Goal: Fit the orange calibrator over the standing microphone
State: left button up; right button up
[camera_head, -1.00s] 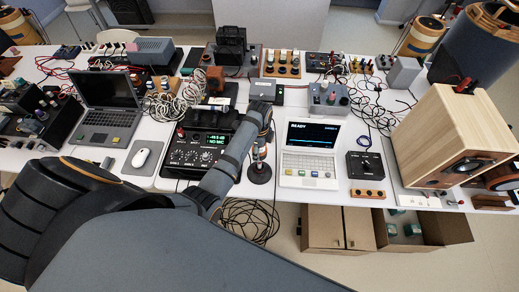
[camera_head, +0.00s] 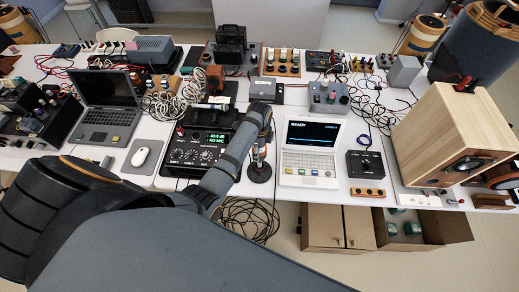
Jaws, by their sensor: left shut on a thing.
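My left arm reaches from the lower left to the middle of the table. My left gripper (camera_head: 261,148) points down there and is shut on the orange calibrator (camera_head: 262,153), of which only a small part shows. The microphone's dark round base (camera_head: 259,174) stands on the table directly below. The microphone's upper part is hidden or too small to make out, so I cannot tell whether the calibrator is around it or just above it. My right gripper is not in view.
A black meter unit (camera_head: 190,153) with a green display stands just left of the gripper. A white laptop-like analyser (camera_head: 310,160) reading "READY" stands close on the right. A wooden speaker (camera_head: 455,130) is at the right. Cables hang below the table's front edge.

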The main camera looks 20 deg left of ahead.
pick_arm(q)
jog(key=o, duration=1.5)
jog(key=shift+c, duration=0.2)
notch_tip(320, 180, up, 12)
jog(key=shift+r, duration=0.1)
